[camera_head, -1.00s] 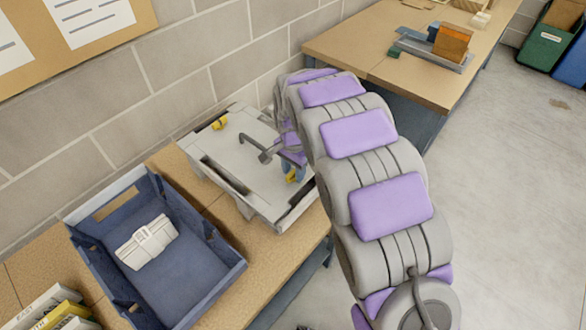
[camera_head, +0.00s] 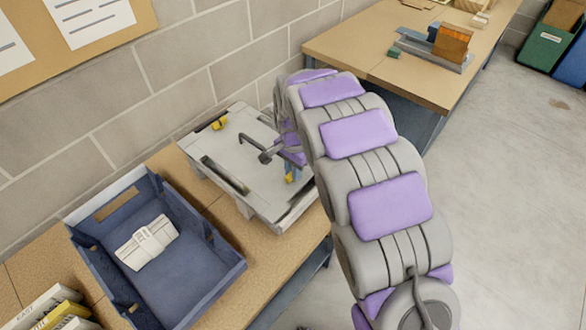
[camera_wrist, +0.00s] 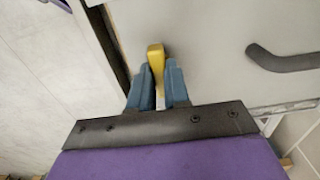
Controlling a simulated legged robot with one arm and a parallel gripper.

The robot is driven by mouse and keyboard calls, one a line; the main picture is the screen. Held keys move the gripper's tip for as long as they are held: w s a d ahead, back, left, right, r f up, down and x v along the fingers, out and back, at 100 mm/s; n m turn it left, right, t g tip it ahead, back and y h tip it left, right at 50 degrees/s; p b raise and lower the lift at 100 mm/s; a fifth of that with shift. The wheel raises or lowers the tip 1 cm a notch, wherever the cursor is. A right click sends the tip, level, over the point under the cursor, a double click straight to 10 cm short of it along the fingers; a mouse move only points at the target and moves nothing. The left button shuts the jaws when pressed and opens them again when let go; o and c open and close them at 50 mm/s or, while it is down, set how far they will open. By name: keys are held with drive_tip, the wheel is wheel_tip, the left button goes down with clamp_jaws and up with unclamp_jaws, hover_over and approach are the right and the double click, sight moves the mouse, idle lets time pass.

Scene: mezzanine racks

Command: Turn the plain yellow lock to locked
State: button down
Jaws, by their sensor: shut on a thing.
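A pale grey panel box (camera_head: 235,160) lies on the workbench, with a dark bent handle (camera_head: 253,141) on its face. One yellow lock (camera_head: 219,123) sits at its far left corner. Another yellow lock (camera_head: 290,177) is at its near right side, by my gripper (camera_head: 291,172). In the wrist view, the blue fingers of my gripper (camera_wrist: 159,88) are closed around the yellow lock (camera_wrist: 156,58), whose upper part sticks out between them. The lock's base is hidden by the fingers. The handle also shows at the right of the wrist view (camera_wrist: 283,59).
A blue tray (camera_head: 225,275) with a white object (camera_head: 147,243) stands left of the panel. A second bench (camera_head: 345,45) is at the back right.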

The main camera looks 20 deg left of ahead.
drive_tip(key=shift+r+m+p, duration=0.1)
drive_tip(key=shift+m+p, duration=0.2)
drive_tip(key=shift+p, duration=0.05)
drive_tip(key=m+p, duration=0.2)
drive_tip(key=shift+r+m+p, duration=0.1)
drive_tip(key=shift+m+p, duration=0.3)
drive_tip(key=m+p, duration=0.3)
drive_tip(key=m, duration=0.2)
drive_tip(key=shift+p, duration=0.35)
drive_tip(key=m+p, duration=0.1)
drive_tip(key=m, duration=0.3)
drive_tip(key=shift+m+p, duration=0.3)
drive_tip(key=shift+m, duration=0.1)
drive_tip(key=shift+f+m+p, duration=0.2)
drive_tip(key=shift+m+p, duration=0.1)
drive_tip(key=shift+m, duration=2)
drive_tip(key=c, duration=1.1)
unclamp_jaws()
